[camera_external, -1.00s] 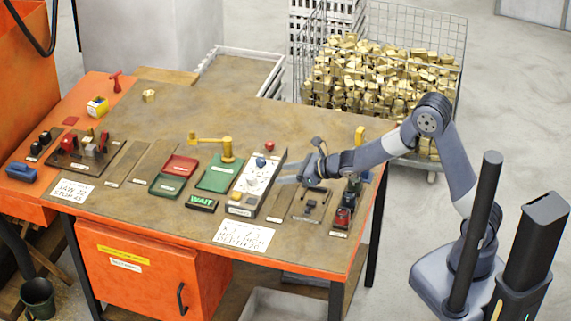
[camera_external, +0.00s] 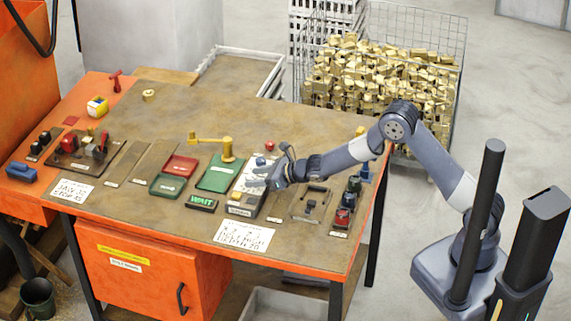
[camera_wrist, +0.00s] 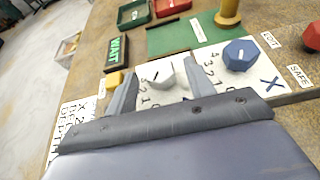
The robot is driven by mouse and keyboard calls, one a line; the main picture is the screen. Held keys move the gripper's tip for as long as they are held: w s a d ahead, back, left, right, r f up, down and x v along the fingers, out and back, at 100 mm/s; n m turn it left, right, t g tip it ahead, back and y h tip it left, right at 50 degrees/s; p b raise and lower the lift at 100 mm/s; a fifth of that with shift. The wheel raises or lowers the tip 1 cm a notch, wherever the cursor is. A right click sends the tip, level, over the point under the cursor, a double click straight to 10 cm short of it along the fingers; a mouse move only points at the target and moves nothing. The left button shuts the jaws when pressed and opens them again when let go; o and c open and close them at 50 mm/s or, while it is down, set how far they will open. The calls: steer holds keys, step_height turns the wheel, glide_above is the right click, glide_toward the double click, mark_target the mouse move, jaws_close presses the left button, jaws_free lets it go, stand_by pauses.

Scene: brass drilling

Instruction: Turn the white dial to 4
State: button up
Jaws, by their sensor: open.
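The white dial (camera_wrist: 159,73) sits on a white panel (camera_wrist: 212,85) printed with numbers; a dark pointer mark shows on it, but I cannot tell which number it points at. My gripper (camera_wrist: 160,70) is open, with one finger on each side of the dial in the wrist view. I cannot tell whether the fingers touch it. In the external view my gripper (camera_external: 268,178) is low over the panel (camera_external: 240,201) and hides the white dial.
A blue dial (camera_wrist: 242,55) sits close to the right finger in the wrist view. A yellow button (camera_wrist: 115,79) and a WAIT sign (camera_wrist: 117,50) are at left. A yellow lever (camera_external: 227,149) stands behind the panel. Small controls (camera_external: 343,217) line the bench at right.

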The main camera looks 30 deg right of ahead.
steer(key=shift+c, duration=0.4)
steer(key=c, duration=0.9)
steer(key=b, duration=0.3)
steer(key=shift+w+a+f+b, duration=0.15)
steer(key=shift+w+f+b, duration=0.05)
steer(key=shift+b, duration=0.2)
